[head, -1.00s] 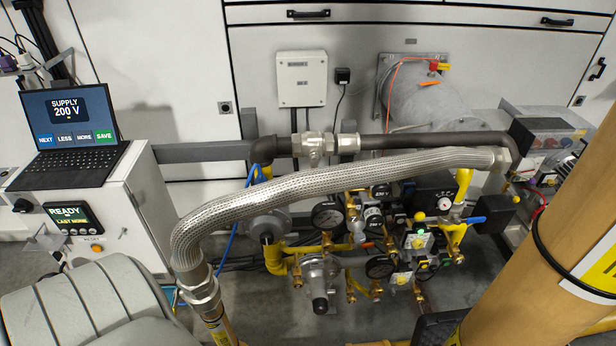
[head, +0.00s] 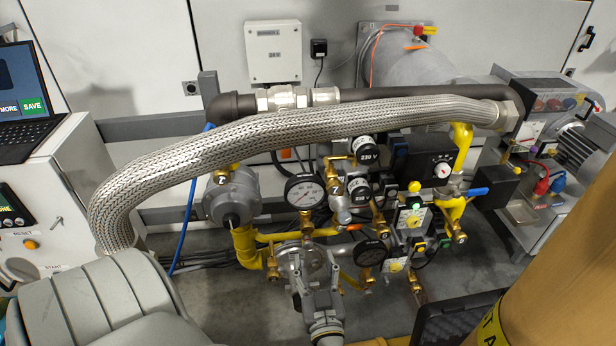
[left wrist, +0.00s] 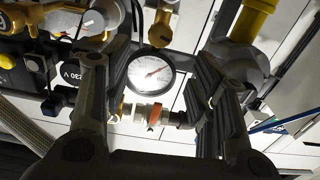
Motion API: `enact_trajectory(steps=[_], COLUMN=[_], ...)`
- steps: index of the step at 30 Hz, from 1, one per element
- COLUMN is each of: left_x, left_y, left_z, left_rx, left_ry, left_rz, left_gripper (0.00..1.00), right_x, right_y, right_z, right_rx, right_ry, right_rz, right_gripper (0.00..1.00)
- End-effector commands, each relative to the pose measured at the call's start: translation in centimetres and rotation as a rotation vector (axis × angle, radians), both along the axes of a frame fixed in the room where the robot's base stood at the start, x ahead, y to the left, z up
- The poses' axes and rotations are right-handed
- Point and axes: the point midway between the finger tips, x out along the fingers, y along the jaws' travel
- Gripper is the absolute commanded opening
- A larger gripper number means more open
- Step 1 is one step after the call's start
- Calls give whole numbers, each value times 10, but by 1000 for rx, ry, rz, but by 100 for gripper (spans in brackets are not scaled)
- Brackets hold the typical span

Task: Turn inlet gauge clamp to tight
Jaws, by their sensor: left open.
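The gauge (head: 304,191), with a round white dial and dark rim, stands below the braided hose. It also shows in the left wrist view (left wrist: 152,73), upside down, framed between my fingers. A brass fitting (head: 306,225) sits directly under the dial and shows above it in the left wrist view (left wrist: 160,28). I cannot tell for sure which part is the clamp or how tight it is. My left gripper (head: 316,270) is open in front of the lower regulator, below the gauge. Its two fingers (left wrist: 150,82) stand apart with nothing held. My right gripper is not in view.
The braided hose (head: 300,122) arches over the fittings. A second gauge (head: 370,253) and yellow pipes (head: 245,247) crowd the sides. An orange-handled fitting (left wrist: 154,116) lies behind the gauge. A laptop (head: 25,100) stands on the left cabinet; a tan column (head: 560,260) fills the lower right.

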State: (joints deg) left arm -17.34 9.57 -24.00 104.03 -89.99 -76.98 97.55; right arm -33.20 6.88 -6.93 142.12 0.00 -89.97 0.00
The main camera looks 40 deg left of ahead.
Motion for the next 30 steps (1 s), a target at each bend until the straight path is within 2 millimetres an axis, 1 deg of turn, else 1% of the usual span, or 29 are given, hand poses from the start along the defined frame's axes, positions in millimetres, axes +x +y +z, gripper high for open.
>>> enact_trajectory(steps=[5, 12, 16, 21, 30], left_x=[16, 45, 57, 64, 65], left_y=[21, 56, 71, 80, 82], left_z=[2, 2, 1, 0, 0], left_rx=[4, 4, 2, 0, 0], left_ry=[-4, -2, 1, 2, 3], left_rz=[2, 0, 0, -1, -1], left_gripper=[52, 52, 52, 52, 52], right_x=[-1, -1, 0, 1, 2], right_y=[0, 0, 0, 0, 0], right_z=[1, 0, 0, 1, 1], right_rx=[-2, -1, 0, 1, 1], right_ry=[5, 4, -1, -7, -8], right_rz=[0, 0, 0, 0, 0], right_gripper=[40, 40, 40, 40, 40])
